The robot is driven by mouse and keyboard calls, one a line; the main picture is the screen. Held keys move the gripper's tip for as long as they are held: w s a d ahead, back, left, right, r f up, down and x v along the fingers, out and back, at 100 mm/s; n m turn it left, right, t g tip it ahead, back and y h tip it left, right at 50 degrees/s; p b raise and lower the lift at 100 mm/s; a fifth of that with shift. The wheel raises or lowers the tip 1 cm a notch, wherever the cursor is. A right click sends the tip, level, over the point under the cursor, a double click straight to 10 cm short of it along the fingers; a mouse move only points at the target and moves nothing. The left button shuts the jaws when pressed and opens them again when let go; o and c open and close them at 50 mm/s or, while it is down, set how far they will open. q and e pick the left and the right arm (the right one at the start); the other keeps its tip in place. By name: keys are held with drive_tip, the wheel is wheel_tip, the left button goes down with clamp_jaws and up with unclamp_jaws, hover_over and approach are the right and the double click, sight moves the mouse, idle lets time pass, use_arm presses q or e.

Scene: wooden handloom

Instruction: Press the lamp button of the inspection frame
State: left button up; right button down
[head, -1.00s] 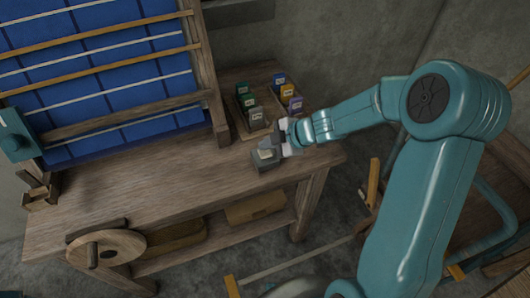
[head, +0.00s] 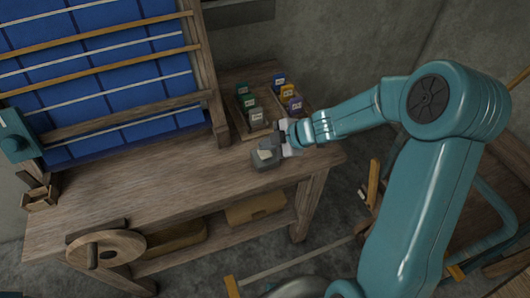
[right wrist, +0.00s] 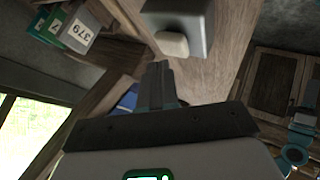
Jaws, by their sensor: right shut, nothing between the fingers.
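A small grey box (head: 264,158) stands near the right end of the wooden bench, with a pale cream button (head: 265,154) on it. In the right wrist view the box (right wrist: 185,18) is at the top, with its cream button (right wrist: 172,43) facing my fingers. My left gripper is not in view.
A tilted wooden frame with blue cloth (head: 95,75) stands on the bench (head: 150,180). A wooden tray (head: 252,132) with several coloured, labelled blocks sits behind the box. A wooden wheel (head: 105,248) is at the front left. The middle of the bench is clear.

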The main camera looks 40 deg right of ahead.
sight(267, 154)
drive_tip(key=shift+f, duration=0.1)
idle(0.4)
drive_tip(key=shift+f, duration=0.4)
drive_tip(key=shift+f+b, duration=0.25)
drive_tip(key=shift+b, duration=0.15)
drive_tip(key=shift+r, duration=0.1)
drive_tip(key=shift+r+p, duration=0.65)
drive_tip(key=shift+p, duration=0.25)
drive_tip(key=shift+r, duration=0.1)
wheel_tip(267, 154, up, 6)
drive_tip(key=p, duration=0.7)
